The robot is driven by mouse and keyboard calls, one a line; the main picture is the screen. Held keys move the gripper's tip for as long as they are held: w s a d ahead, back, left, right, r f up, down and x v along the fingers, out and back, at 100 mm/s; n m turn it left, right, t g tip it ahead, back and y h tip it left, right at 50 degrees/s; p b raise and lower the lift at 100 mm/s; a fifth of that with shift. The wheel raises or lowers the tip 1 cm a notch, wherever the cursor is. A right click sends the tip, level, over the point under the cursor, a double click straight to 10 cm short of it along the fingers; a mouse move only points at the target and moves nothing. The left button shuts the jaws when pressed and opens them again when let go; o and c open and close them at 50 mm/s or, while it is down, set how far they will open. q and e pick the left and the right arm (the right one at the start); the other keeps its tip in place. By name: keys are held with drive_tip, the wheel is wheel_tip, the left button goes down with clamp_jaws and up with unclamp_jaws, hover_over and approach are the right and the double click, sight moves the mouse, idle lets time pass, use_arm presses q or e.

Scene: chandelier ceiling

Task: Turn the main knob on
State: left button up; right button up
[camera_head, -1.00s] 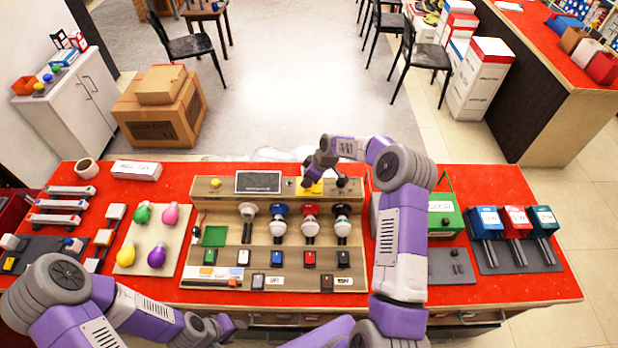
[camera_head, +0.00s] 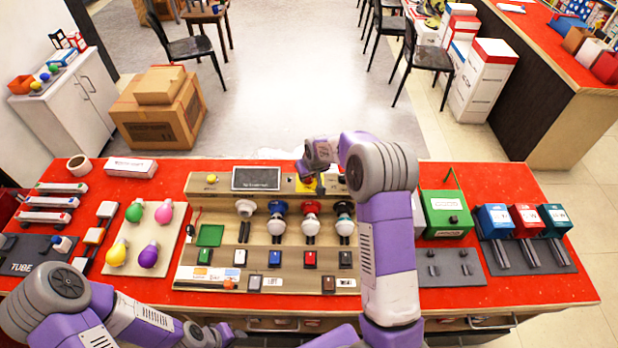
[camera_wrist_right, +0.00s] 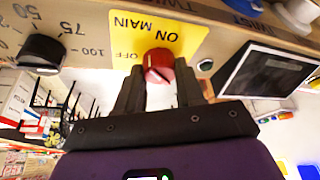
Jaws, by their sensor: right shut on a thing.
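The main knob (camera_wrist_right: 157,62) is red and sits on a yellow plate (camera_wrist_right: 188,35) marked MAIN, ON and OFF, upside down in the right wrist view. My right gripper (camera_wrist_right: 160,76) has its two dark fingers on either side of the knob, shut on it. In the head view my right gripper (camera_head: 320,187) is at the top of the console (camera_head: 215,188), partly covering the yellow plate (camera_head: 305,185); the knob is hidden there. My left gripper (camera_head: 222,332) is low at the bottom edge, away from the console, its fingers unclear.
A black dial (camera_wrist_right: 42,52) and a dark screen (camera_wrist_right: 265,72) flank the plate. Several bulbs in sockets and switches fill the console below. A green box (camera_head: 446,215) stands to the right, a bulb tray (camera_head: 130,255) to the left, on the red table (camera_head: 500,290).

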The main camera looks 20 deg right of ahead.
drive_tip(key=m+h, duration=0.1)
drive_tip(key=m, duration=0.1)
drive_tip(key=m+b, duration=0.1)
drive_tip(key=m, duration=0.1)
drive_tip(key=shift+a+m+h, duration=0.2)
drive_tip(key=shift+m+h, duration=0.1)
drive_tip(key=shift+h, duration=0.1)
drive_tip(key=m, duration=0.2)
drive_tip(key=m+g+h, duration=0.1)
drive_tip(key=m, duration=0.1)
drive_tip(key=shift+w+m+g, duration=0.1)
drive_tip(key=shift+m+g, duration=0.2)
drive_tip(key=o, duration=1)
drive_tip(key=shift+o, duration=0.2)
drive_tip(key=v, duration=0.7)
drive_tip(key=shift+a+r, duration=0.25)
